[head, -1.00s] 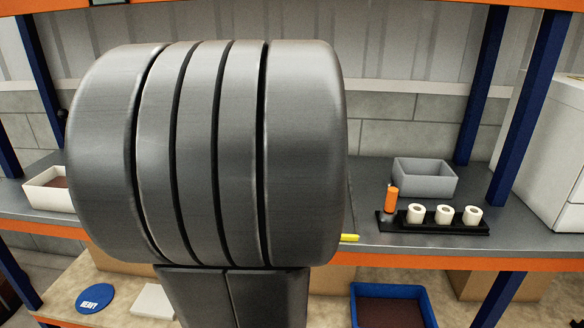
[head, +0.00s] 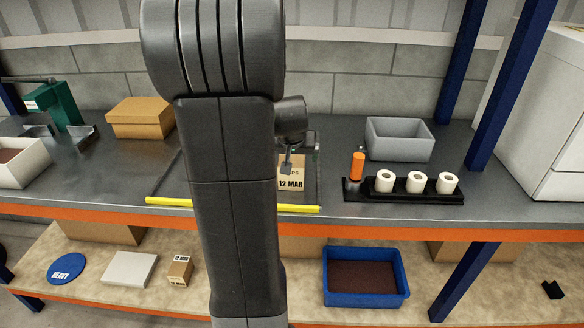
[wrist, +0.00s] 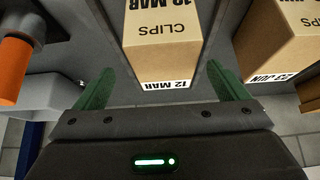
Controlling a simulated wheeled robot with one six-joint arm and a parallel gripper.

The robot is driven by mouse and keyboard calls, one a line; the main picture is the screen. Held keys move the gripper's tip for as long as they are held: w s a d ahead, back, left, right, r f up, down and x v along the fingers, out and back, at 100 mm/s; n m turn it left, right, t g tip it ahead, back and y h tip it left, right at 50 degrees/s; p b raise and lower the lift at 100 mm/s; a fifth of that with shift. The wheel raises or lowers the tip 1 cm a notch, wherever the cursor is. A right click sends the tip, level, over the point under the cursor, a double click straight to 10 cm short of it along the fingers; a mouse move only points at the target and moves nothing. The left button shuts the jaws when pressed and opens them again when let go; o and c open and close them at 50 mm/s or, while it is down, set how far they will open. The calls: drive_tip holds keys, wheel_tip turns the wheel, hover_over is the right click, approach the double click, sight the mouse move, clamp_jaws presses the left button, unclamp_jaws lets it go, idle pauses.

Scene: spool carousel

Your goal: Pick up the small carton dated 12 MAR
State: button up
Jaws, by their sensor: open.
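A tan carton (head: 291,178) printed 12 MAR stands on the grey upper shelf, partly hidden behind my arm in the head view. In the wrist view the carton (wrist: 165,50) shows CLIPS on one face and 12 MAR on its end. My gripper (wrist: 160,68) is open, its green fingers on either side of that carton's outline; I cannot tell whether they reach around it. In the head view my gripper (head: 287,165) is right at the carton. A smaller carton (head: 180,270) on the lower shelf has a tiny label that seems to read 12 MAR.
A carton marked 23 JUN (wrist: 278,45) stands close by in the wrist view. An orange cylinder (head: 357,166) and white rolls in a black rack (head: 400,190) are to the right, before a grey bin (head: 400,140). A yellow strip (head: 168,201) edges the shelf.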

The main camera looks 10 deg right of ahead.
sight(292, 159)
drive_tip(key=shift+a+p+x, duration=0.1)
drive_tip(key=shift+p+x, duration=0.1)
drive_tip(key=shift+x, duration=1.3)
drive_tip(key=shift+a+p+x, duration=0.15)
drive_tip(key=shift+x, duration=1.3)
drive_tip(key=shift+w, duration=0.1)
drive_tip(key=c, duration=1.4)
